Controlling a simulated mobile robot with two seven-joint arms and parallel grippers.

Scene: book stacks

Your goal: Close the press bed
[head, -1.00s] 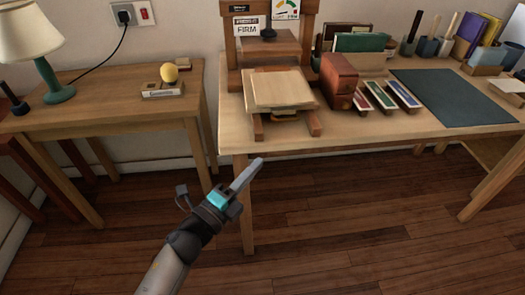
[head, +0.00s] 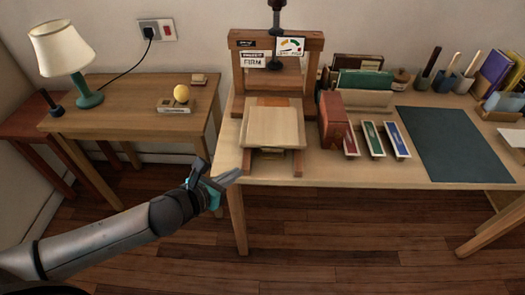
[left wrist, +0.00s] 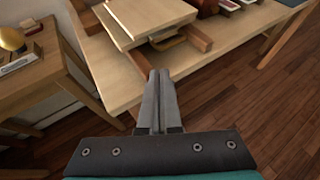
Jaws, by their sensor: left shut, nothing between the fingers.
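The wooden book press (head: 277,66) stands at the left end of the long table, with a dark screw on top and a gauge and "FIRM" label on its crossbar. Its pale press bed (head: 273,128) sticks out towards me on two wooden rails. The bed also shows at the top of the left wrist view (left wrist: 146,18), with something small and yellowish under its front edge. My left gripper (head: 232,176) is shut and empty, just off the table's front left corner, left of and below the bed, not touching it. My right gripper is not in view.
A reddish-brown box (head: 332,121) stands close to the bed's right side, with coloured trays (head: 372,139) beyond it. A side table (head: 130,105) with a lamp (head: 70,60) and a yellow ball (head: 182,93) stands left. A gap separates the two tables.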

